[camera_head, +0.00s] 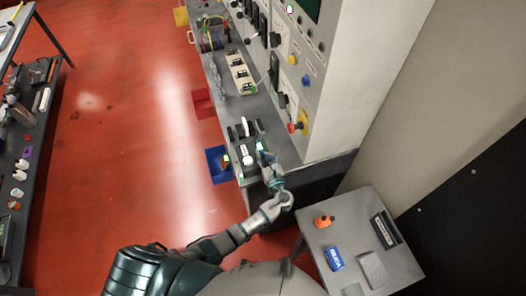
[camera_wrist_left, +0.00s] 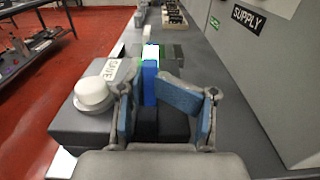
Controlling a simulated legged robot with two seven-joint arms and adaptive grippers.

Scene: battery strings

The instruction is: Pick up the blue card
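In the left wrist view a narrow upright blue card (camera_wrist_left: 150,82) with a white upper part stands in a dark device, straight ahead between the fingers. My left gripper (camera_wrist_left: 160,98) is open, its blue-padded fingers on either side of the card's line. I cannot tell whether either finger touches the card. In the head view my left gripper (camera_head: 265,157) reaches over the near end of the workbench and covers most of that spot. My right gripper is not in view.
A white round knob on a grey box labelled SAVE (camera_wrist_left: 98,90) is left of the gripper. The grey panel cabinet (camera_head: 350,70) borders the bench on the right. A blue bin (camera_head: 213,152) hangs on the bench's left side. A side table (camera_head: 345,215) holds a blue box (camera_head: 334,258).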

